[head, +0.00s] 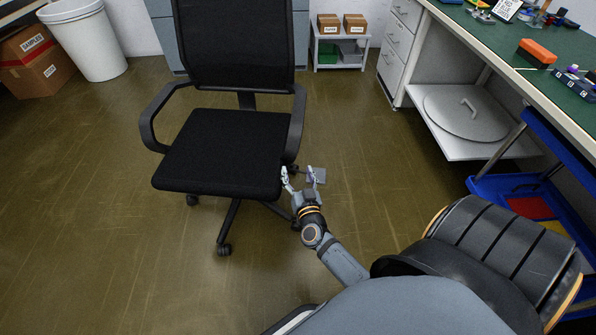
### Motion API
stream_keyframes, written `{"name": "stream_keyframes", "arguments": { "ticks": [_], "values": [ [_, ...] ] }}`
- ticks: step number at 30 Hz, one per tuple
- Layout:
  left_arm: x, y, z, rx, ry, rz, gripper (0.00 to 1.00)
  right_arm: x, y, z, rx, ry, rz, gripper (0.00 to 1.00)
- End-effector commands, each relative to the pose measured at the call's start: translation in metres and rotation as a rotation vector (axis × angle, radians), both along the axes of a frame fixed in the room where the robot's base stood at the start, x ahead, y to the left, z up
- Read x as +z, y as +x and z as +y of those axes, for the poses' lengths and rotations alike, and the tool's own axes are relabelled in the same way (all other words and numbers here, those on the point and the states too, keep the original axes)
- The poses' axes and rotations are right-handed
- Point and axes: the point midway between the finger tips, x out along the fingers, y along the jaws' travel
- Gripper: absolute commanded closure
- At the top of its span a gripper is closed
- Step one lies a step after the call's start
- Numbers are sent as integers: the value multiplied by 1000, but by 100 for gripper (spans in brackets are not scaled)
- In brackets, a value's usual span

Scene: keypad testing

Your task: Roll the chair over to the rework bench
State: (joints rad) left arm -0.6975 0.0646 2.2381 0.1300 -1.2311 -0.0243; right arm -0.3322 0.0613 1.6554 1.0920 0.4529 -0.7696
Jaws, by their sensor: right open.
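A black office chair (225,145) on casters stands on the floor in front of me, its mesh backrest (236,45) at the far side and its seat toward me. My right gripper (302,173) is open beside the right front corner of the seat, below the right armrest (296,122). I cannot tell whether a finger touches the seat edge. The rework bench (505,58) with a green mat stands at the right. My left gripper is not in view.
A white bin (88,42) and a cardboard box (38,68) stand at the back left. A low shelf (340,65) with small boxes is behind the chair. A blue cart (500,190) stands by the bench at the right. The floor between chair and bench is mostly clear.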

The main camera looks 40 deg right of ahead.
Motion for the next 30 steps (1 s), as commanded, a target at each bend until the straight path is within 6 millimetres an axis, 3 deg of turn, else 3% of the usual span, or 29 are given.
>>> {"name": "stream_keyframes", "arguments": {
  "ticks": [12,24,30],
  "values": [
    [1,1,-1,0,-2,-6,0,2,6,-3,-7,2,-6,33],
    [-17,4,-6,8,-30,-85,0,0,70,-29,-6,1,-6,33],
    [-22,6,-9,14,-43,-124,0,1,92,-38,-5,1,-5,33]
  ]
}}
